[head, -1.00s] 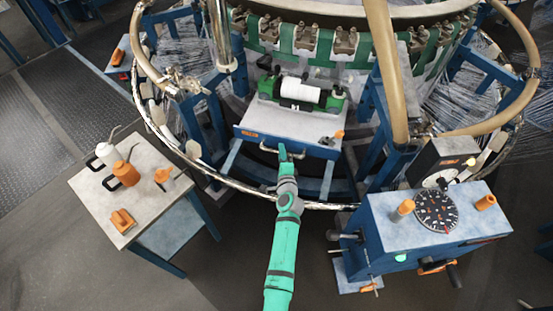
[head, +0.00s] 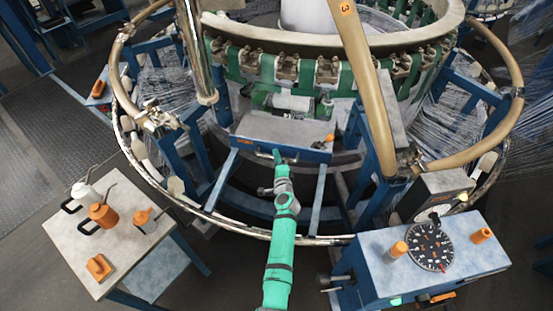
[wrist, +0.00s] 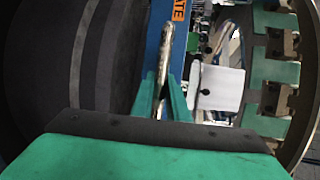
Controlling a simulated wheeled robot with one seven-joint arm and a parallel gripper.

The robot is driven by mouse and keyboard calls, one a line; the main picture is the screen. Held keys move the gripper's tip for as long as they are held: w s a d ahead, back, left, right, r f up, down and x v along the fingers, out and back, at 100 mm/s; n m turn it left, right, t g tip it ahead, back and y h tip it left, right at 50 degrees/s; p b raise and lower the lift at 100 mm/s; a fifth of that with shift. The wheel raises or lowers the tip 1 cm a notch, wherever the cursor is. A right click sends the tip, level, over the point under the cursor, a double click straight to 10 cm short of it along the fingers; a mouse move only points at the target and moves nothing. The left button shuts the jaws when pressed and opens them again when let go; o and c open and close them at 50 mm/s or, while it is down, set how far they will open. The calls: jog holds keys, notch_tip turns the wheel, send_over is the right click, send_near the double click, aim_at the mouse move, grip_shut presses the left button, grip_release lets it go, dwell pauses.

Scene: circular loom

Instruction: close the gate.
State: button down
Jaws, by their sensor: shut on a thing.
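The gate (head: 285,130) is a grey-topped slab with a blue front, at the near side of the round loom in the head view. Its blue face (wrist: 178,50) with an orange GATE label shows in the wrist view. A shiny bar handle (wrist: 155,60) is on that front. My gripper (wrist: 161,98) is shut on the handle, one green finger on each side. In the head view my gripper (head: 278,157) meets the gate's front. A white roll (head: 292,102) on a green mount sits behind the slab, partly under the loom's ring.
Blue rails (head: 319,197) run out under the gate. A low metal hoop (head: 215,222) circles the loom. A table with oilers (head: 103,214) stands at left, and a blue dial console (head: 375,265) at right. A tan post (head: 365,85) rises right of the gate.

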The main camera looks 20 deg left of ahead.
jog(key=shift+w+d, duration=0.1)
jog(key=c, duration=1.7)
grip_release()
jog(key=v, duration=1)
jog(key=shift+s+d+r, duration=0.1)
jog(key=shift+s+r, duration=0.1)
jog(key=shift+s, duration=0.15)
